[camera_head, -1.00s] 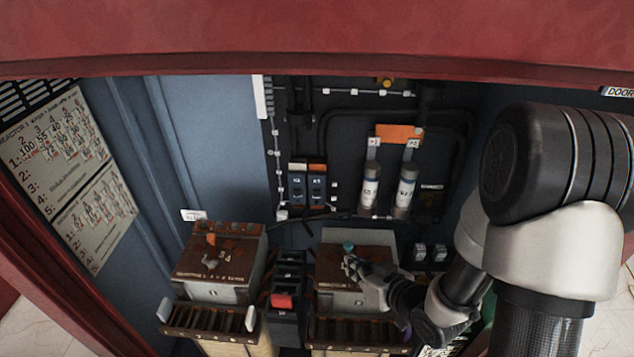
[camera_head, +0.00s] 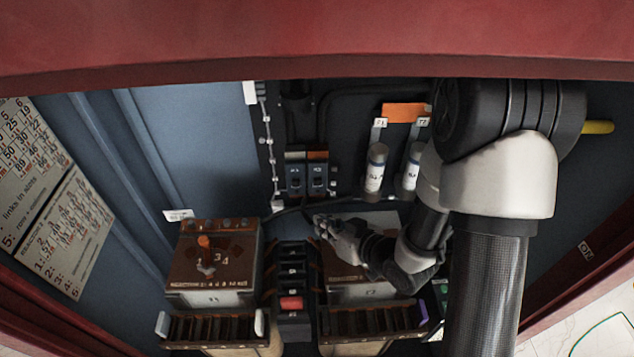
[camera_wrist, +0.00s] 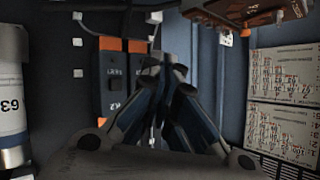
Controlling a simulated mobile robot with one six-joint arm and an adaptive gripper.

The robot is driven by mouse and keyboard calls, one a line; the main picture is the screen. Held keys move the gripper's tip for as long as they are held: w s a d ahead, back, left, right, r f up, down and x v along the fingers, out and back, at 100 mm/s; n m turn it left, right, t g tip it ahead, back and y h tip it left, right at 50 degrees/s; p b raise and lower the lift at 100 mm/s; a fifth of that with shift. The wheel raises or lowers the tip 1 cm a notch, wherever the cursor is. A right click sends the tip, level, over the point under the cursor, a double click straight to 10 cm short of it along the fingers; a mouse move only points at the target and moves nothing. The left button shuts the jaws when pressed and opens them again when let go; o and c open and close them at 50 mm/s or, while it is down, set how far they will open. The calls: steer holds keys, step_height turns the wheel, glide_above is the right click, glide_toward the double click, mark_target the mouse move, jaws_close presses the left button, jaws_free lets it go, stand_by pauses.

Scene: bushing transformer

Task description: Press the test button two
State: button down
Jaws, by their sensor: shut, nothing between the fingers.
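Two dark relay modules stand side by side on the back panel, the left module (camera_head: 295,178) and the right module (camera_head: 318,178), which has an orange top. Which button is test button two cannot be read for sure. My gripper (camera_head: 318,221) is shut and empty, in front of and below the modules in the head view, apart from them. In the wrist view my gripper (camera_wrist: 170,65) hides part of the other module.
Two labelled tubes (camera_head: 375,168) stand right of the modules. Brown-topped transformer blocks, the left one (camera_head: 215,260) and one partly behind my arm, sit below, with a red-buttoned black block (camera_head: 291,303) between them. The red cabinet edge (camera_head: 300,45) runs overhead.

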steer(key=p, duration=0.2)
glide_toward(309, 189)
steer(key=shift+w+a+f, duration=0.3)
steer(key=shift+a+f, duration=0.15)
steer(key=shift+a, duration=0.15)
steer(key=shift+w+a+f, duration=0.3)
steer(key=shift+a+f, duration=0.2)
steer(key=shift+a, duration=0.05)
steer(key=shift+w, duration=0.15)
stand_by(0.5)
steer(key=shift+w, duration=0.25)
steer(key=shift+w, duration=0.45)
stand_by(0.6)
steer(key=shift+s, duration=0.9)
steer(key=shift+b, duration=0.3)
steer(key=s+b, duration=0.1)
steer(key=s, duration=0.4)
